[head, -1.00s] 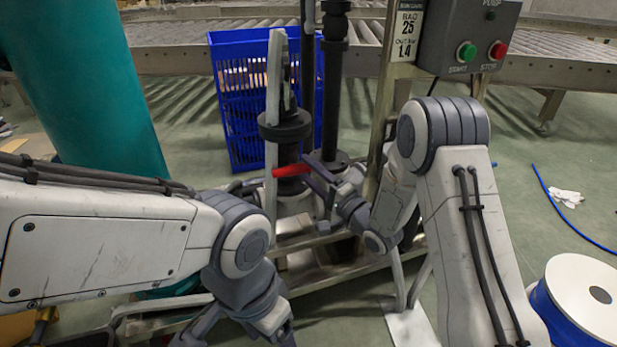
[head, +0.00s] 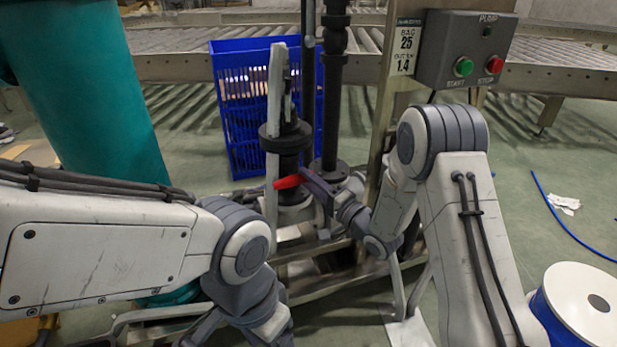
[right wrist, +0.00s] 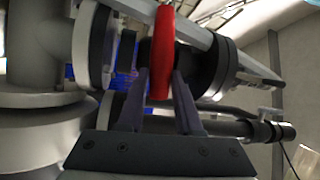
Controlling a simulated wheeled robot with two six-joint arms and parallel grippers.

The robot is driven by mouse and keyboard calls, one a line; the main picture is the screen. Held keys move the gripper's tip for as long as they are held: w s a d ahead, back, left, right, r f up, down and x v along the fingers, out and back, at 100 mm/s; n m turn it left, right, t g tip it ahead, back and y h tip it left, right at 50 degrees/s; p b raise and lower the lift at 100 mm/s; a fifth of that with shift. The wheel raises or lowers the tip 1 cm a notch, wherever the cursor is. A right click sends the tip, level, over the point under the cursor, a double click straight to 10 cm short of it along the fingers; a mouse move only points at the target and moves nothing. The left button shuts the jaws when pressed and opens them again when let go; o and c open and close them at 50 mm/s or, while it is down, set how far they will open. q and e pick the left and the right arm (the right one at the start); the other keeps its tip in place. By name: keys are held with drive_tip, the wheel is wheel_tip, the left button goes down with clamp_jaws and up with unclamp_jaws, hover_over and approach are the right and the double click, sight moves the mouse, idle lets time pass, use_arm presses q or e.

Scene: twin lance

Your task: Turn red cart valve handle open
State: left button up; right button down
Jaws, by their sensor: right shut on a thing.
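The red valve handle (head: 288,182) sits low on the cart's dark vertical pipe fitting (head: 290,145). My right gripper (head: 306,180) reaches it from the right and is shut on it. In the right wrist view the red handle (right wrist: 162,50) stands upright between the two dark fingers (right wrist: 160,95), with its upper part showing beyond the fingertips. My left gripper (head: 240,332) is at the bottom of the head view, apart from the handle. It is partly cut off by the frame edge, so its jaw state is unclear.
A grey control box (head: 466,55) with green and red buttons is on the cart's post. A blue crate (head: 240,130) stands behind the pipes, near a roller conveyor (head: 180,65). A teal cylinder (head: 85,95) is at left. A blue-and-white spool (head: 585,300) stands at lower right.

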drive_tip(key=r+n+g+h+p, duration=0.1)
drive_tip(key=n+p, duration=0.2)
drive_tip(key=p, duration=0.1)
drive_tip(key=a+r+n+g+h+p, duration=0.1)
drive_tip(key=n+p, duration=0.2)
drive_tip(key=p, duration=0.2)
drive_tip(key=r+n+h+p, duration=0.1)
drive_tip(key=n+p, duration=0.2)
drive_tip(key=p, duration=0.1)
drive_tip(key=shift+s+a+r+g+h, duration=0.2)
drive_tip(key=shift+s+g+h, duration=0.1)
drive_tip(key=shift+g, duration=0.1)
drive_tip(key=shift+s+a+n+h+p, duration=0.1)
drive_tip(key=shift+a+n+h+p, duration=0.15)
drive_tip(key=shift+n+p, duration=0.3)
drive_tip(key=shift+a+n+h+p, duration=0.1)
drive_tip(key=shift+n+h+p, duration=0.25)
drive_tip(key=shift+n+p, duration=0.15)
drive_tip(key=shift+s+a+n+h+p, duration=0.1)
drive_tip(key=shift+a+n+h+p, duration=0.2)
drive_tip(key=shift+n+h, duration=0.25)
drive_tip(key=shift+s+a+n+h+p, duration=0.15)
drive_tip(key=shift+n+h+p, duration=0.15)
drive_tip(key=shift+n+h, duration=0.25)
drive_tip(key=shift+w, duration=0.1)
drive_tip(key=c, duration=0.6)
unclamp_jaws()
drive_tip(key=p+v, duration=0.3)
drive_tip(key=v, duration=0.7)
drive_tip(key=shift+d, duration=0.15)
